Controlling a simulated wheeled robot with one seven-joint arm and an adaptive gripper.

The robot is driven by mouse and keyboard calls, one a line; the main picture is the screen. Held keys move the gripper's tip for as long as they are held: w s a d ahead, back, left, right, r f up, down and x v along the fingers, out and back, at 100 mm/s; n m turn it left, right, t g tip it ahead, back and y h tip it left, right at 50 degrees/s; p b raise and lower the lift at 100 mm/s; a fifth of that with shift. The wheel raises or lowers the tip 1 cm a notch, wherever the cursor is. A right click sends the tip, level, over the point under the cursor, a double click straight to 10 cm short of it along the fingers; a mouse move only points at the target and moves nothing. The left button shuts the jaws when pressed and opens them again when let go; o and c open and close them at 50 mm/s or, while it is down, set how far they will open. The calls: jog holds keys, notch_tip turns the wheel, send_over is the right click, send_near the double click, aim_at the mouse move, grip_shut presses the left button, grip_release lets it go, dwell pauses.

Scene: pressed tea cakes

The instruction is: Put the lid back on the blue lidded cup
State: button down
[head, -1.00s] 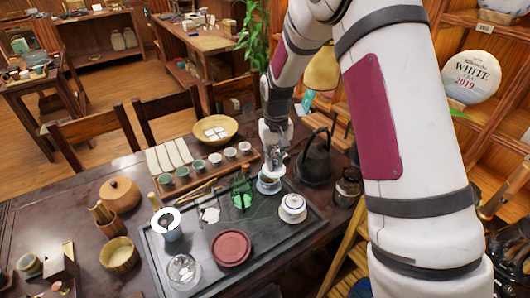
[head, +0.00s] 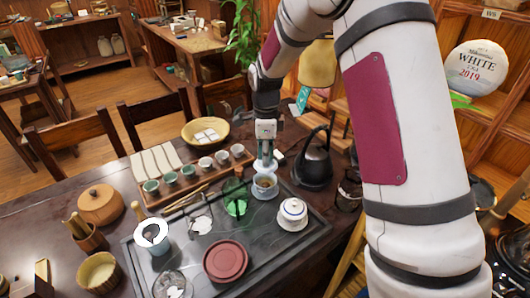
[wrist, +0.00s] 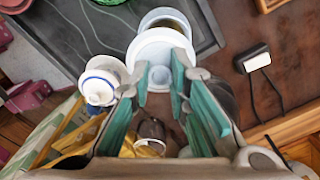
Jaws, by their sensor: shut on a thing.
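The blue cup (head: 264,190) is pale blue and stands open on the dark tea tray (head: 300,243), with brownish contents showing inside. My gripper (head: 265,158) is shut on the pale lid (head: 263,166) and holds it above the cup's far side. In the wrist view my gripper (wrist: 160,88) has its teal-padded fingers on the lid's knob. The lid (wrist: 150,50) is a pale disc that partly covers the cup (wrist: 165,18) in that view. Whether the lid touches the rim cannot be told.
A white lidded bowl with a blue rim (head: 292,214) stands just right of the cup. A dark kettle (head: 313,165) is at the back right. A green glass vessel (head: 234,205) is close on the left. Small cups stand on a wooden rack (head: 205,178) behind.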

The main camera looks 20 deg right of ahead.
jog(key=shift+w+r+m, duration=0.15)
jog(key=shift+w+m, duration=0.1)
jog(key=shift+m, duration=0.75)
jog(key=shift+w+f+b, duration=0.1)
jog(key=shift+f+b, duration=1)
jog(key=shift+f, duration=2.05)
jog(key=shift+f, duration=0.15)
jog(key=c, duration=1)
grip_release()
jog(key=shift+o, duration=0.2)
jog(key=shift+r+p, duration=1.15)
jog(key=shift+r, duration=2.35)
